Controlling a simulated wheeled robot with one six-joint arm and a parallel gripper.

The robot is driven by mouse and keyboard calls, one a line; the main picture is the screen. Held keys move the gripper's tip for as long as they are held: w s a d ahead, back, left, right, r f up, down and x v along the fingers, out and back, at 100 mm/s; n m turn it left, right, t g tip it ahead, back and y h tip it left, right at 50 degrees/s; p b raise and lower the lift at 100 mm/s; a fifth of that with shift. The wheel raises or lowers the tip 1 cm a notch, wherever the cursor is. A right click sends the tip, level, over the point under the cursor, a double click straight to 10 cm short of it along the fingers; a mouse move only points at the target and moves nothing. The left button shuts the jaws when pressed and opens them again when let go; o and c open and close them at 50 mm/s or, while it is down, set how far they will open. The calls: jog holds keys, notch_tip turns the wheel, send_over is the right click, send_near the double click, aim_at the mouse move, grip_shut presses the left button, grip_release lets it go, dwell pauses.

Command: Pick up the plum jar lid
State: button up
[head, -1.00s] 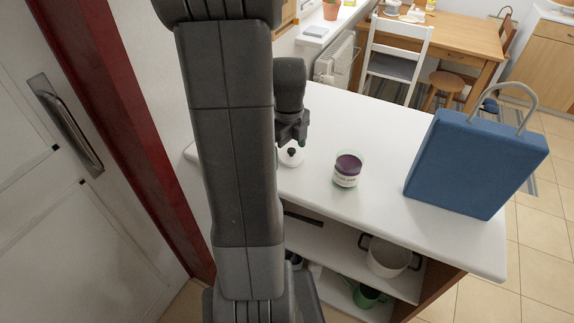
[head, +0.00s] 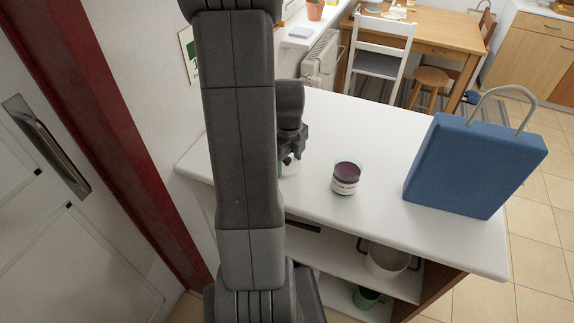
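A small white round lid (head: 291,170) with a dark knob lies on the white counter, left of the jar. My gripper (head: 290,158) points down right over it, with its fingertips at about the knob. My gripper and arm hide much of the lid, and I cannot tell whether the fingers touch the knob or are closed on it. The plum jar (head: 346,178) is clear glass with dark purple contents and a pale label. It stands upright and has no lid on it.
The white counter (head: 385,150) is clear around the jar. A tall blue bag (head: 475,165) with a pale handle stands on its right part. A pot (head: 387,260) and a green mug (head: 365,297) are on shelves below. A wall and door are at left.

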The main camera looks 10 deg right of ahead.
jog(key=shift+c, duration=1.2)
jog(key=shift+r, duration=0.1)
